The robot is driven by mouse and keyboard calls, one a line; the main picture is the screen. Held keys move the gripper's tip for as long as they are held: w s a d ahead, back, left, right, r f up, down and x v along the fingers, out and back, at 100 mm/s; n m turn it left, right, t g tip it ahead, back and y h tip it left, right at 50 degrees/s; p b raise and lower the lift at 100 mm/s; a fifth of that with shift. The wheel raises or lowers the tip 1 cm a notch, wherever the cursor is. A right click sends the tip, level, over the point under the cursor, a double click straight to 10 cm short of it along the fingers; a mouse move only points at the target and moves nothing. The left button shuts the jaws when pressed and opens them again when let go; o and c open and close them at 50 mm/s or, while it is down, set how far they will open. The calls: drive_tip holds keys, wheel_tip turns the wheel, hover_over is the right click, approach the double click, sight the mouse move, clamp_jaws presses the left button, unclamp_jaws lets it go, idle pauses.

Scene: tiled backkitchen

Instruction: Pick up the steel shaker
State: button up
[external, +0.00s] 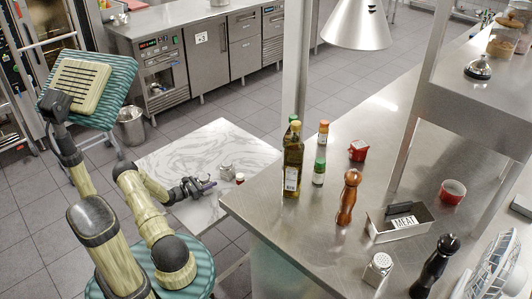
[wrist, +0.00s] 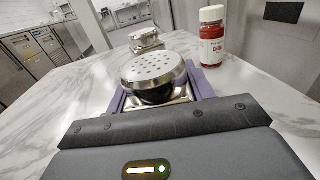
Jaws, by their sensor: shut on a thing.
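My gripper (external: 207,185) is low over the white marble table (external: 190,145). In the wrist view its purple fingers (wrist: 160,88) are shut around a steel shaker (wrist: 153,72) with a domed, perforated top. The shaker's lower part is hidden by the fingers and the gripper body. I cannot tell whether its base touches the table. In the external view the held shaker is too small and covered to make out clearly.
A second small steel-topped container (wrist: 146,38) stands just beyond the held shaker. The steel counter (external: 275,215) rises at the right, with bottles, a pepper mill (external: 348,197) and another shaker (external: 378,269).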

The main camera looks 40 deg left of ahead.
drive_tip(key=shift+r, duration=0.1)
wheel_tip(320, 180, up, 10)
drive_tip(key=shift+f+p, duration=0.1)
drive_tip(key=shift+p, duration=0.9)
